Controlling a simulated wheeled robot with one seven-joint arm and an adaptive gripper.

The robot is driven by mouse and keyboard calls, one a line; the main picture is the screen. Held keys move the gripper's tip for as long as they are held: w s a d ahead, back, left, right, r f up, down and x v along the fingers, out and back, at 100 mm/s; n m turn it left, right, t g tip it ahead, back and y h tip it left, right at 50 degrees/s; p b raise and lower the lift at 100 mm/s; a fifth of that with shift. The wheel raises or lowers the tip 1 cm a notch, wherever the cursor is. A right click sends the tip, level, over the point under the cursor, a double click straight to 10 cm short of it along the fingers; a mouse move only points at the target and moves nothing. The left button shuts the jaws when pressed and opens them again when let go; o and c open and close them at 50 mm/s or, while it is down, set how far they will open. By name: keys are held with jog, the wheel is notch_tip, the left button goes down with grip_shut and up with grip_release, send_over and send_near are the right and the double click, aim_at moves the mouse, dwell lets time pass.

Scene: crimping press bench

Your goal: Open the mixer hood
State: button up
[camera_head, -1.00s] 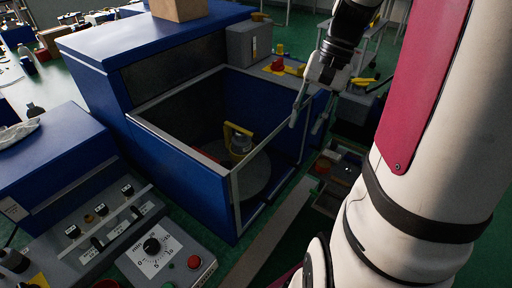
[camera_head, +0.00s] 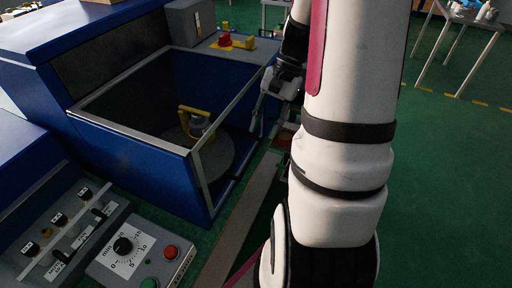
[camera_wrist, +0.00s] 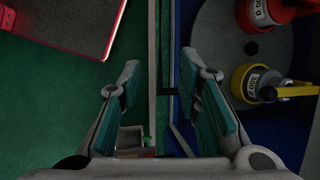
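The mixer is a blue cabinet (camera_head: 135,155) with a grey-edged opening in its top and front right side. Whether a clear hood panel fills the grey frame (camera_head: 232,112) I cannot tell. Inside, a container with a yellow handle (camera_head: 198,125) stands on a round grey disc (camera_head: 215,158). My gripper (camera_head: 268,115) is at the right side of the cabinet. In the wrist view my gripper (camera_wrist: 160,70) is open, its fingers on either side of the cabinet's edge, with a small dark bar (camera_wrist: 168,92) between them. Contact cannot be told.
A control panel with a dial (camera_head: 123,245) and a red button (camera_head: 171,252) stands at the front left. A grey box (camera_head: 190,22) and a red knob on yellow (camera_head: 225,40) sit behind the opening.

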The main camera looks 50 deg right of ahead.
aim_at(254, 154)
jog(key=x, duration=0.7)
jog(key=shift+f, duration=0.15)
jog(key=shift+c, duration=0.2)
grip_shut()
